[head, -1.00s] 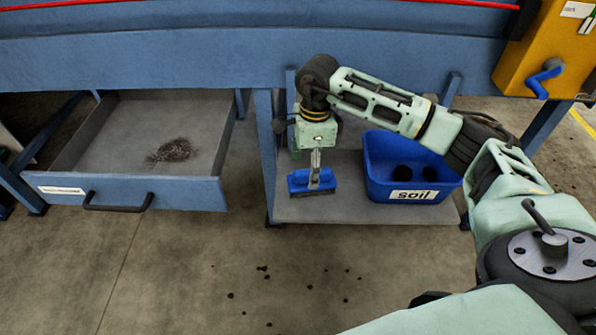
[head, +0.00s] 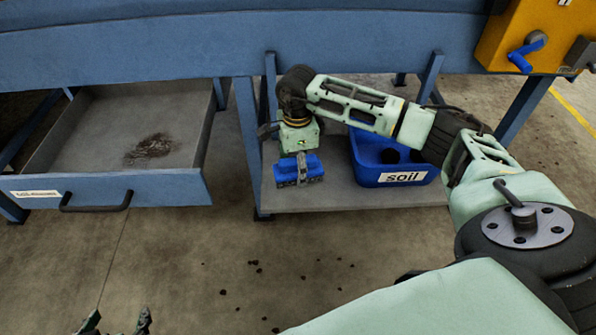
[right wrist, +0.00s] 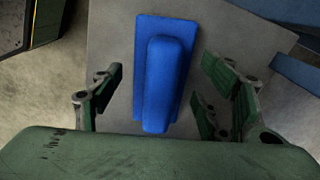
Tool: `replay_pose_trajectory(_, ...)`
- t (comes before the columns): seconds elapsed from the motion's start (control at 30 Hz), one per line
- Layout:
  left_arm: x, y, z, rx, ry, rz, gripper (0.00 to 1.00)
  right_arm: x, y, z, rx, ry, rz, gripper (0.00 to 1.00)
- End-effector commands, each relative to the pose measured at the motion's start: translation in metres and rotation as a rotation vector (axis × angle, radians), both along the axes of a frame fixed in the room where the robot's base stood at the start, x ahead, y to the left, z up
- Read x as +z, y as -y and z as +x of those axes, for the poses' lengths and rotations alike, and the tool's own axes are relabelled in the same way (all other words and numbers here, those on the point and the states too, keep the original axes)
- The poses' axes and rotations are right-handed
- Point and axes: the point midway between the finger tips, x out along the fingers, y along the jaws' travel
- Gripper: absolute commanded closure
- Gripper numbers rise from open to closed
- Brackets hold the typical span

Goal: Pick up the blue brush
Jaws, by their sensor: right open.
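The blue brush (head: 287,174) lies on the grey lower shelf under the machine, left of the soil bin. My right gripper (head: 301,162) is right above it, pointing down. In the right wrist view the brush (right wrist: 160,75) shows its blue base and raised handle between my open right fingers (right wrist: 162,92), with a visible gap on each side. Whether the fingertips reach down beside the handle is hard to tell. My left gripper (head: 116,322) shows only its tips at the bottom edge, spread apart, far from the brush.
A blue bin marked "soil" (head: 403,178) with dark lumps stands on the shelf (head: 350,199) right of my right gripper. An open drawer (head: 85,115) with a dirt pile (head: 150,148) is at left. Blue legs and the machine's beam (head: 200,45) frame the shelf.

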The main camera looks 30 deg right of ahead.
Motion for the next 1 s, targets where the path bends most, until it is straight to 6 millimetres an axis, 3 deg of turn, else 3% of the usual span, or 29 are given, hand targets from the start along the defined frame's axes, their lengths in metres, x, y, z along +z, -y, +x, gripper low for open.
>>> replay_pose_trajectory(0.27, 0.0019, 0.0008, 0.0021, -0.001, 0.012, -0.003, 0.41, -0.0015, 0.0000, 0.0000, 0.000, 0.000, 0.000, 0.32)
replay_pose_trajectory(0.87, 0.0016, 0.0005, 0.0019, 0.000, 0.010, -0.002, 0.41, -0.0013, 0.0001, 0.0001, 0.000, 0.001, 0.000, 0.85)
replay_pose_trajectory(1.0, 0.0016, 0.0005, 0.0019, 0.000, 0.010, -0.002, 0.41, -0.0008, 0.0001, 0.0004, 0.000, 0.002, 0.000, 0.85)
